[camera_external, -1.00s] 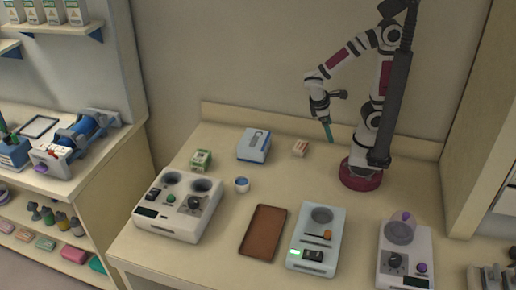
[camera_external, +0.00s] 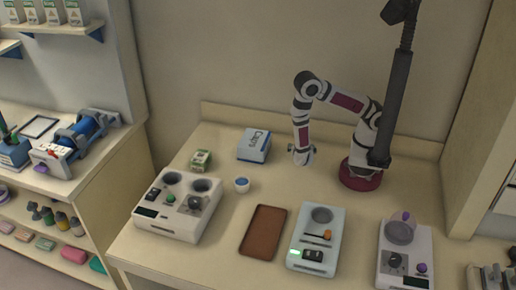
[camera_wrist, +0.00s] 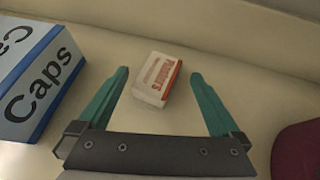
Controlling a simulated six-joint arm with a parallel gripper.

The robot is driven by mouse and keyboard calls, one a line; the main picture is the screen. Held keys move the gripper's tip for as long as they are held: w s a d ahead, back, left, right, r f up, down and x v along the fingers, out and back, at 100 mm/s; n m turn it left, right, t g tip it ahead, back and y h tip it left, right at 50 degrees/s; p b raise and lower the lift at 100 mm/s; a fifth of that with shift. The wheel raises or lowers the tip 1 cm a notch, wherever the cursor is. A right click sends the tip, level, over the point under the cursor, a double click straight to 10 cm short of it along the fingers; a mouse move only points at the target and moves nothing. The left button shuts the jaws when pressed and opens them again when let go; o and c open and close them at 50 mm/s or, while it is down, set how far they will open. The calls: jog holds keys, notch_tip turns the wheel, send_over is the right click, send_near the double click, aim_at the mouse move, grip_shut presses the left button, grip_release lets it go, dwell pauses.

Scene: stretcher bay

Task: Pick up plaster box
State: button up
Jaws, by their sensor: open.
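The plaster box (camera_wrist: 156,79) is a small white carton with red edges and red lettering, lying on the table in the wrist view. My gripper (camera_wrist: 162,78) is open, with one teal finger to the left of the box and one to the right. The box lies between the finger ends, apart from both as seen in this view. How far the fingertips are above the table I cannot tell. In the external view my gripper (camera_external: 301,157) is low over the table, and the arm hides the plaster box.
A blue and white box marked "Caps" (camera_wrist: 38,82) stands left of my gripper; it also shows in the external view (camera_external: 254,146). A green and white box (camera_external: 201,160), a small cup (camera_external: 241,184), a brown tray (camera_external: 263,232) and several devices stand nearby. The wall is behind.

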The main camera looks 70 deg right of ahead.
jog(key=x, duration=0.3)
jog(key=shift+d+f, duration=0.3)
jog(key=shift+f, duration=0.05)
jog(key=c, duration=1.5)
jog(key=shift+r, duration=0.1)
